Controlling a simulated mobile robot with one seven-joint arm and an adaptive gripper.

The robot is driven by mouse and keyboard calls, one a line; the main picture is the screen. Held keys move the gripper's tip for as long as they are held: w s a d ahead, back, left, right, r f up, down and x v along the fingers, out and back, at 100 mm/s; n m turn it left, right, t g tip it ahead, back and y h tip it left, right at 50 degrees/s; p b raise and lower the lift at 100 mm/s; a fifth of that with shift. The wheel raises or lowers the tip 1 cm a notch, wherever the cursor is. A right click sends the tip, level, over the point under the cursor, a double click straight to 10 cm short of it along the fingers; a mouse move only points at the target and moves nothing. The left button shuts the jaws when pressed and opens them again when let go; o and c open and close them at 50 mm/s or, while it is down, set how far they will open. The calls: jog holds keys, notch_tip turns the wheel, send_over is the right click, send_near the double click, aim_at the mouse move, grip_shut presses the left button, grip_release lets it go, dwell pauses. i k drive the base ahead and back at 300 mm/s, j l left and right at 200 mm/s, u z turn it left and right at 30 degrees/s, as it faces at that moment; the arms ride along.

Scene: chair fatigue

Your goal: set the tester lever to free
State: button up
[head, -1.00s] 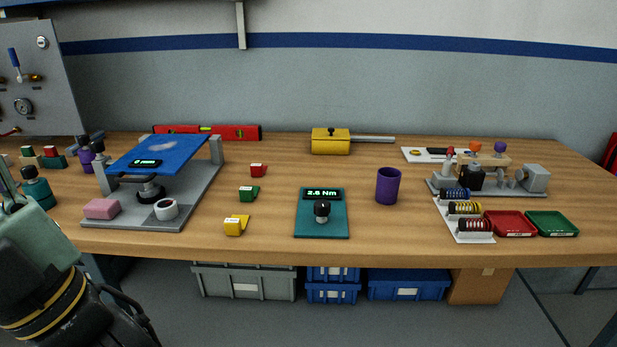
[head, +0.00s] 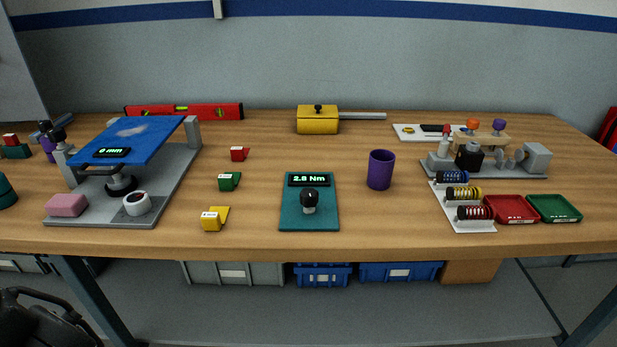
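No lever is marked as such, and no "free" label can be read. At left, a grey-based rig (head: 172,185) carries a tilted blue panel (head: 150,138) and a display (head: 112,153) that seems to read 0 mm. A dark knob (head: 57,135) stands at its left post; I cannot tell whether it is the lever. At right, another grey rig (head: 538,158) has a black block (head: 469,156) and a red-topped white post (head: 445,140). A black part (head: 32,322) at the lower left edge may be my gripper; its fingertips are not clear. Nothing held can be seen.
A teal torque plate (head: 309,215) reading about 2.8 Nm and a purple cup (head: 381,170) stand mid-bench. Red, green and yellow small blocks (head: 229,181) lie left of it. Red (head: 510,209) and green trays (head: 554,208) sit at right. Bare wood lies between.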

aim_at(445, 134)
jog(key=l+z, duration=0.25)
jog(key=l, duration=0.5)
jog(key=i+l+z, duration=0.1)
jog(key=l+z, duration=0.2)
jog(key=l, duration=0.5)
jog(key=i, duration=1)
